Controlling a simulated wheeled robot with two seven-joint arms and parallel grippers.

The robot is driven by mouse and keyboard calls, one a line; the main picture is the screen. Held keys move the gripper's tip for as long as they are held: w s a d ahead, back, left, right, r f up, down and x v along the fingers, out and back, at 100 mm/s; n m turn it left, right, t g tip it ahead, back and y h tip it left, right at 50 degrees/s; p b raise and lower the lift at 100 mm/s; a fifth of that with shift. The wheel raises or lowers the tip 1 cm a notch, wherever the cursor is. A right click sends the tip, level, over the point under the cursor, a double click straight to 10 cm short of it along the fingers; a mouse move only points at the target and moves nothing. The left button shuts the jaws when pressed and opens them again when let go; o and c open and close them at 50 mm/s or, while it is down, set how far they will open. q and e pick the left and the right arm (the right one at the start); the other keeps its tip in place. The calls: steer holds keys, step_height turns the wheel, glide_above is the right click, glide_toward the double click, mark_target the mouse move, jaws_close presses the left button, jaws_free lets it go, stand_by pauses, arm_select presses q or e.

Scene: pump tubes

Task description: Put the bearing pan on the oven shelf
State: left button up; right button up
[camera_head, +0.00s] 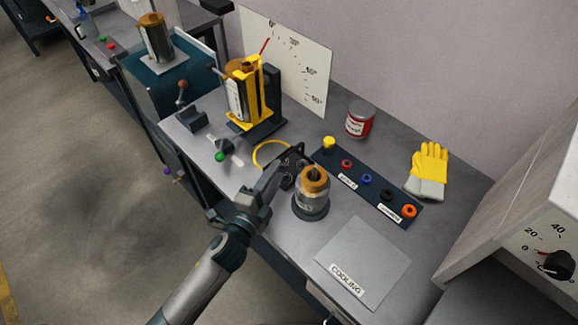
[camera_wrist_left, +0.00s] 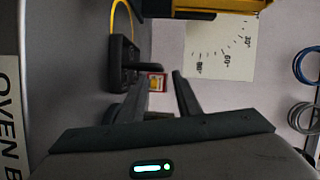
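I cannot make out a bearing pan or an oven shelf in either view. A white-fronted box with a dial (camera_head: 556,264) stands at the right edge of the head view; it may be the oven, but its inside is hidden. My left gripper (camera_head: 284,173) is over the bench, beside the metal cylinder with a copper-coloured top (camera_head: 312,201). In the left wrist view its two fingers (camera_wrist_left: 160,88) are apart with nothing held between them. My right gripper is not in view.
A dark box (camera_wrist_left: 122,62) with a yellow cable lies beyond the fingers. The bench also holds a yellow-framed pump (camera_head: 250,95), a red can (camera_head: 360,120), a row of coloured knobs (camera_head: 377,190), yellow gloves (camera_head: 428,170) and a bare COOLING plate (camera_head: 365,258). A wall gauge (camera_head: 290,60) stands behind.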

arm_select(q)
steer(key=x, duration=0.3)
steer(key=shift+f, duration=0.1)
